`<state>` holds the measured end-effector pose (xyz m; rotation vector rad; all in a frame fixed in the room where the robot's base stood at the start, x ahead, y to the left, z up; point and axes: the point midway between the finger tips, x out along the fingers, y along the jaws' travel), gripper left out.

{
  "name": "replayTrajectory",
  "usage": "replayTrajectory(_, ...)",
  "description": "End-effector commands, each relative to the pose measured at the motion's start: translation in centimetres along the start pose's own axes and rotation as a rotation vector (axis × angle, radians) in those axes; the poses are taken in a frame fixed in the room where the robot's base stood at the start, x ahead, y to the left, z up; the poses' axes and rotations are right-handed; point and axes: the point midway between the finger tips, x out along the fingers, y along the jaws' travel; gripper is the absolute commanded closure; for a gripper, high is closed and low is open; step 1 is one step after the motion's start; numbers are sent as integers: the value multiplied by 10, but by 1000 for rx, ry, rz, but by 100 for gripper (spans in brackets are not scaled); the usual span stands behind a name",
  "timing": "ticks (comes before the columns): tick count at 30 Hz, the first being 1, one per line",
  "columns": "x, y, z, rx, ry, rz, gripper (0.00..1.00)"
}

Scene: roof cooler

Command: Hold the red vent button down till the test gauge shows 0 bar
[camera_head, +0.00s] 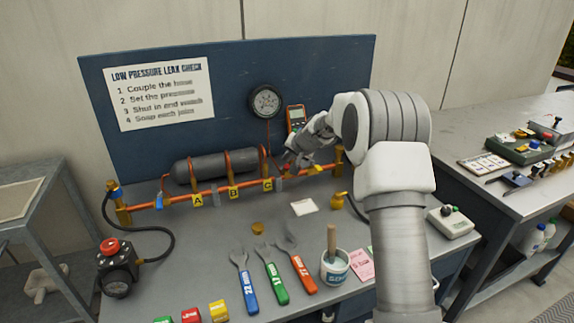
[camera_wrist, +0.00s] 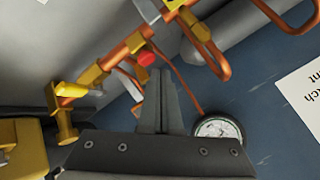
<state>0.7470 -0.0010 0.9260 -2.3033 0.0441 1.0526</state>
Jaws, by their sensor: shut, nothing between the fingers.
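The red vent button (camera_wrist: 149,59) sits on a brass fitting of the copper pipe (camera_wrist: 128,48) in the wrist view. In the head view my arm and gripper hide that spot. My gripper (camera_wrist: 157,73) is shut and empty. Its fingertips appear just beside the red button; I cannot tell whether they touch it. In the head view my gripper (camera_head: 297,160) is at the right part of the pipe. The round test gauge (camera_head: 266,101) is on the blue backboard and also shows in the wrist view (camera_wrist: 218,130). Its reading is too small to make out.
A grey cylinder (camera_head: 215,167) lies behind the pipe, which carries tags A, B and C. A black box with a red top (camera_head: 110,247) stands at left. Wrenches (camera_head: 272,275), a pot with a brush (camera_head: 335,265) and a white device (camera_head: 452,222) lie on the bench.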

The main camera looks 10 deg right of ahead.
Motion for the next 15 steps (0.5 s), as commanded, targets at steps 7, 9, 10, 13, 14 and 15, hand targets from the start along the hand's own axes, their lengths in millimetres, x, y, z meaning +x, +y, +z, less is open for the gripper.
replayTrajectory(7, -1, -1, -1, -1, 1, -1, 100)
replayTrajectory(9, -4, -3, -3, -1, 2, -1, 100)
replayTrajectory(10, -6, -4, -4, -1, 2, -1, 100)
replayTrajectory(13, -12, -10, -10, -2, 3, -1, 100)
replayTrajectory(14, -15, -11, -11, -2, 3, -1, 100)
replayTrajectory(15, -18, -13, -13, -2, 3, -1, 100)
